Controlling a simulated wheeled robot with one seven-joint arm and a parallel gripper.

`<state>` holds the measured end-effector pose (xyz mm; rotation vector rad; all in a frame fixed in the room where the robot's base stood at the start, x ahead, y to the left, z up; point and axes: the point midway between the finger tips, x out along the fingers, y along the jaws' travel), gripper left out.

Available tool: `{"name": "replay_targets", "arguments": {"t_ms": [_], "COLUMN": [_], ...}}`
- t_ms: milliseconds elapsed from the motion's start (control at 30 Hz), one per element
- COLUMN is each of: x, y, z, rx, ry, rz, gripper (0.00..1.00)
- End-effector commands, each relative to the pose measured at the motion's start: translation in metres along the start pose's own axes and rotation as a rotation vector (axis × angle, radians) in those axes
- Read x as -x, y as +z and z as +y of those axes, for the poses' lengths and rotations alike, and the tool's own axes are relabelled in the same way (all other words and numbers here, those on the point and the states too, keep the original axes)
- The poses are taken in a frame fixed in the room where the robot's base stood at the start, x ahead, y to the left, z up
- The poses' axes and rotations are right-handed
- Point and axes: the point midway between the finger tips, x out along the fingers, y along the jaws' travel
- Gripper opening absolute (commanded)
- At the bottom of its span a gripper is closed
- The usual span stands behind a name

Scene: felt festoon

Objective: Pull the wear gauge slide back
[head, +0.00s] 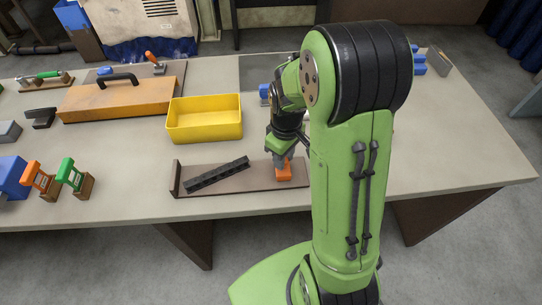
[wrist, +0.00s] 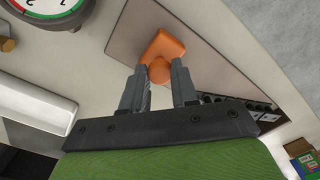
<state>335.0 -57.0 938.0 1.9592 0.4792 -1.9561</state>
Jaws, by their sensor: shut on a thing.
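The wear gauge has a flat brown base (head: 245,184) with a raised lip at its left end, lying near the front edge of the bench. An orange slide (head: 284,174) sits at the right part of the base. In the wrist view the orange slide (wrist: 161,46) has a rounded knob between my fingertips. My gripper (head: 281,158) is shut on it from above; the fingertips also show in the wrist view (wrist: 160,70). A black slotted bar (head: 217,174) lies at an angle on the base, left of the slide and apart from it.
A yellow bin (head: 205,130) stands behind the gauge. Left are an orange-brown box (head: 115,103) with a black handle and orange and green clamp-like items (head: 72,175). My arm hides the bench right of the gauge. Bare bench lies left of the base.

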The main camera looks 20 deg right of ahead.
Motion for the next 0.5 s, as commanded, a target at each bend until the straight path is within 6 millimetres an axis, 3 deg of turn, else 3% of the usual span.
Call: {"name": "replay_targets", "arguments": {"t_ms": [233, 267, 400, 500], "x": [0.0004, 0.0004, 0.0004, 0.0003], "y": [0.0029, 0.003, 0.0028, 0.0024], "z": [0.0038, 0.0039, 0.0036, 0.003], "rx": [-0.009, -0.01, -0.009, -0.008], "ry": [0.007, 0.007, 0.007, 0.006], "rz": [-0.004, -0.005, -0.005, -0.004], "gripper": [0.0, 0.32, 0.53, 0.55]}}
